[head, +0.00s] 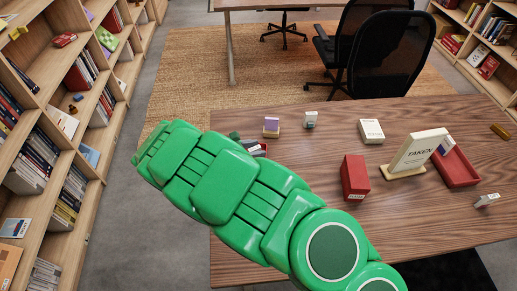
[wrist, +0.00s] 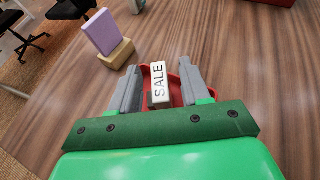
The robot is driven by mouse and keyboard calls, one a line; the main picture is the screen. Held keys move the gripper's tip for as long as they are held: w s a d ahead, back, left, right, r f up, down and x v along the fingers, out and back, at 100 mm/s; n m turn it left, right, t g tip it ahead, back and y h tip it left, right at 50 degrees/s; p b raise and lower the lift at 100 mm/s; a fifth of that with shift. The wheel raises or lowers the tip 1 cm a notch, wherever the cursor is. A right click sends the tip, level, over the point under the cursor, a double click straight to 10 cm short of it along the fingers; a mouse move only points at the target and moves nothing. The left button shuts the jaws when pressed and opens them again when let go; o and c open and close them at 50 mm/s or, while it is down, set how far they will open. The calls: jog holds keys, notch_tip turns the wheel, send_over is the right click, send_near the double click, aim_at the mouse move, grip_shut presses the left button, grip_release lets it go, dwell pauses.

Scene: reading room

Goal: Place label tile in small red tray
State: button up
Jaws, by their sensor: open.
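A white tile marked SALE (wrist: 158,78) stands between my gripper's two grey fingers in the wrist view. My gripper (wrist: 161,76) is open, with a finger on each side of the tile. A small red tray (wrist: 199,84) shows around and behind the tile, which appears to be in it or just above it; the fingers and tile hide much of the tray. In the head view my green arm covers most of this spot. Another small white tile with a marked end (head: 487,200) lies near the table's right side.
A purple card on a yellow block (head: 271,128) stands close by. On the wooden table are a white box (head: 371,131), a red box (head: 355,177), a TAKEN sign (head: 417,153) and a larger red tray (head: 456,168). Bookshelves (head: 60,120) line the left; black chairs (head: 385,55) stand behind.

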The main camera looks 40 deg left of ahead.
jog(key=v, duration=1)
